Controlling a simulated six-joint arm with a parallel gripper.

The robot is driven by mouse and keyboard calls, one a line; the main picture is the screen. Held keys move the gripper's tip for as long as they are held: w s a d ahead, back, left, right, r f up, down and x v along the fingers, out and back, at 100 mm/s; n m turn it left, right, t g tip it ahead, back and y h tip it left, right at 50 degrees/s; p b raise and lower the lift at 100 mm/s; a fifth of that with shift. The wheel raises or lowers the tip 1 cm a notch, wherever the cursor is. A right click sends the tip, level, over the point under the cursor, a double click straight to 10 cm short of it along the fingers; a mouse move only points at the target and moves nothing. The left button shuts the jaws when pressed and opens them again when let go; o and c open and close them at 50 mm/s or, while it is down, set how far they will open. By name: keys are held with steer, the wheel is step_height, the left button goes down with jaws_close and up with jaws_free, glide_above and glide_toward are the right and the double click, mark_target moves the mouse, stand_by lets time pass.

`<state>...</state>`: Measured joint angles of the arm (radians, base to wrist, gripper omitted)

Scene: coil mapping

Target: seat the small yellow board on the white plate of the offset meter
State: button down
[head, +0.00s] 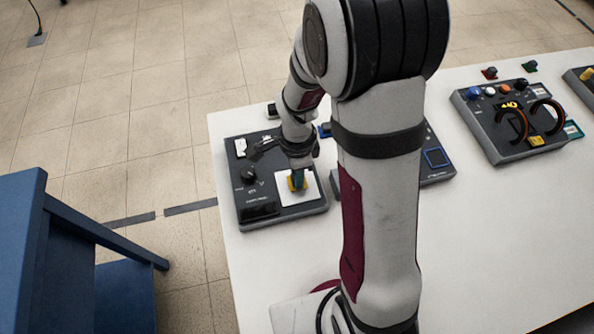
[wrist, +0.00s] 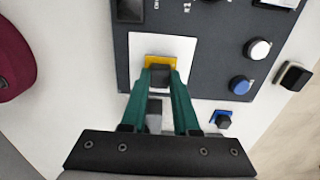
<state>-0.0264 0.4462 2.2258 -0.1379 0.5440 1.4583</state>
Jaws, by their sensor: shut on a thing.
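The small yellow board (wrist: 160,61) with a dark block on it is between the green fingertips of my gripper (wrist: 160,78). My gripper is shut on it. In the wrist view the board lies over the white plate (wrist: 188,49) of the dark meter panel. In the head view the yellow board (head: 291,185) shows at my gripper (head: 297,178), over the white plate (head: 311,190) of the dark offset meter (head: 285,220). The fingers hide part of the board. I cannot tell whether the board touches the plate.
The meter carries a white knob (wrist: 258,49) and a blue knob (wrist: 239,85). A small blue piece with a dark block (wrist: 223,119) lies beside it. Another dark panel (head: 440,165) is partly behind my arm. A device with two coils (head: 513,125) stands further right. The white table is clear in front.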

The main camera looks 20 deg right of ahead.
steer(key=shift+f, duration=0.5)
stand_by(0.9)
steer(key=shift+c, duration=0.5)
jaws_free()
steer(key=shift+r, duration=3.5)
